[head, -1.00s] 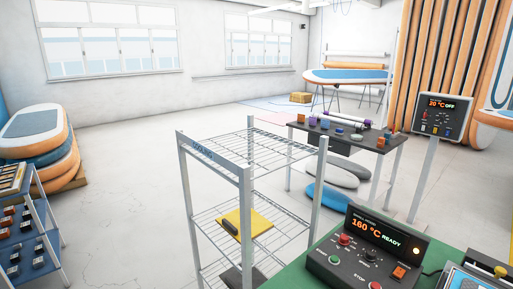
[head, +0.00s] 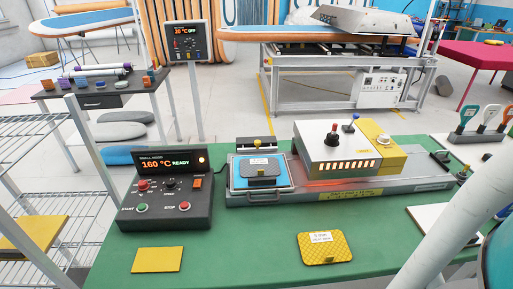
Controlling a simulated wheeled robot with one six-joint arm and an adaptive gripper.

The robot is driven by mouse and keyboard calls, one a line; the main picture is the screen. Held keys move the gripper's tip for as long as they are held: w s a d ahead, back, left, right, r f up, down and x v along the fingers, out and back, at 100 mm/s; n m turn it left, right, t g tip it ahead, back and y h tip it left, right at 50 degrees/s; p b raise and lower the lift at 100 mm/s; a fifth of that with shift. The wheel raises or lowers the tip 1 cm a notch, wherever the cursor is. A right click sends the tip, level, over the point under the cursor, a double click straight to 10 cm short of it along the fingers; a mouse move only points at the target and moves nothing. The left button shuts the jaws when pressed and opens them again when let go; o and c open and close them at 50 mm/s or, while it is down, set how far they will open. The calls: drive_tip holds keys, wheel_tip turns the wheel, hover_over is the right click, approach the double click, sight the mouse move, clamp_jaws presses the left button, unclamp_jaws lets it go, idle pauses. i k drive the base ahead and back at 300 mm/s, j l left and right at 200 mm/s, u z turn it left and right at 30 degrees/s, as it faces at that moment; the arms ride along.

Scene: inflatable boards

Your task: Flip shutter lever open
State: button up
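A silver and yellow heater unit (head: 318,155) stands on a grey rail bed on the green bench, with glowing orange slots along its front. A short dark lever with a red knob (head: 334,132) stands upright on its top. A blue-topped knob (head: 350,125) sits behind that. I cannot tell which of these is the shutter lever, or its setting. A tray with a blue pad (head: 245,180) sits at the left end of the bed. My gripper is not in view; a pale arm link of mine crosses the lower right.
A black control box (head: 165,195) reading 160 °C READY stands left of the bed. A yellow card (head: 158,260) and a yellow plate (head: 325,248) lie on the front of the green bench (head: 230,250). A wire rack (head: 60,180) is at the left.

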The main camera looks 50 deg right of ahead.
sight(355, 116)
drive_tip(key=z, duration=1.65)
